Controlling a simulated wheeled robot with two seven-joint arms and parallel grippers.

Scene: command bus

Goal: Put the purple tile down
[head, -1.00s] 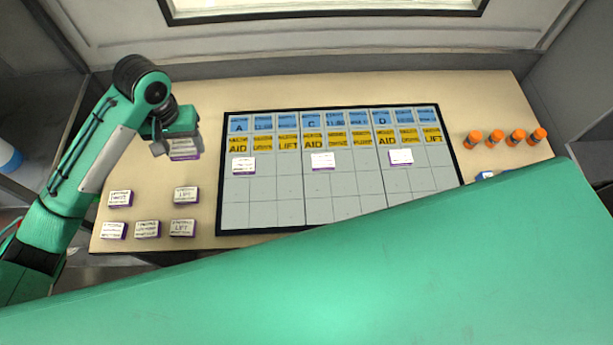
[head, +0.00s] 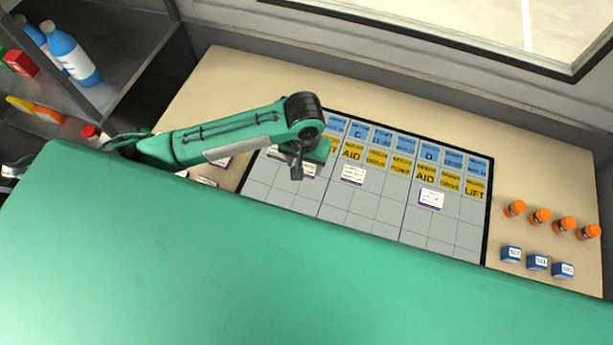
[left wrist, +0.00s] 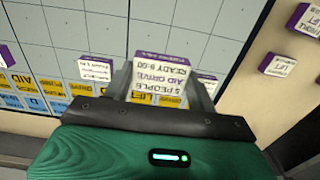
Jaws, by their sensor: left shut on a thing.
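In the head view my left gripper (head: 297,170) hangs over the left part of the gridded board (head: 385,210), and the held tile is mostly hidden there. I cannot tell how high it is above the board. White-faced purple tiles lie on the board at the middle (head: 353,174) and right (head: 431,198); another is partly hidden by the gripper. My right gripper is not in view.
Loose tiles (left wrist: 277,65) lie on the table beside the board. A large green surface hides the table's front.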

